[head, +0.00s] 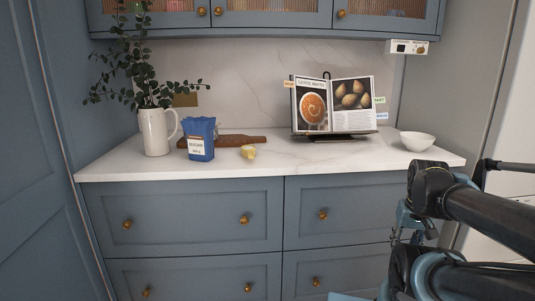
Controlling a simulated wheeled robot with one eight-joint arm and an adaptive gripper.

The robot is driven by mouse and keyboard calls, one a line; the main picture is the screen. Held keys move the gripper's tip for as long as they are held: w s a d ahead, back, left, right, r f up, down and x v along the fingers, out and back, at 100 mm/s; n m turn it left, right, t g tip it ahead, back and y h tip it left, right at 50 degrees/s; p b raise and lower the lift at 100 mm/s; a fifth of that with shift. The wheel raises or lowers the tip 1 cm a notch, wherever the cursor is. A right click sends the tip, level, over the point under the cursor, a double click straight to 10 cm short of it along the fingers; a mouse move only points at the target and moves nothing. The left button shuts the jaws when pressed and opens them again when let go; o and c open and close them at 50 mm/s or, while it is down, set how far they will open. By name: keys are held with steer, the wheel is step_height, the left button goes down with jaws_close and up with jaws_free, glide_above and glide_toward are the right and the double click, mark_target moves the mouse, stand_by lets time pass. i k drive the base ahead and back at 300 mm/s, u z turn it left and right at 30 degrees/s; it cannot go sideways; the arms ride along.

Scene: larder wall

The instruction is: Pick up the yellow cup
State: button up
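A small pale yellow thing (248,152), which looks like the yellow cup, is on the white marble counter, left of the middle. It is too small to tell whether it stands upright or lies tilted. My dark and blue arm fills the lower right of the head view, in front of the counter's right end. Small parts that may be my gripper (408,225) show beside the arm links, partly hidden by them. I cannot make out its fingertips or anything held. It is well to the right of the yellow thing and apart from it.
A blue sugar bag (200,140) stands left of the yellow thing, with a wooden board (235,141) behind. A white jug (156,132) holds leafy stems. A cookbook (334,106) rests on a stand. A white bowl (417,141) is at the right. The front middle of the counter is clear.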

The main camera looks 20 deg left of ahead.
mark_target(249, 152)
steer(key=z, duration=1.25)
steer(key=k, duration=2.85)
steer(key=u, duration=0.85)
steer(key=i, duration=1)
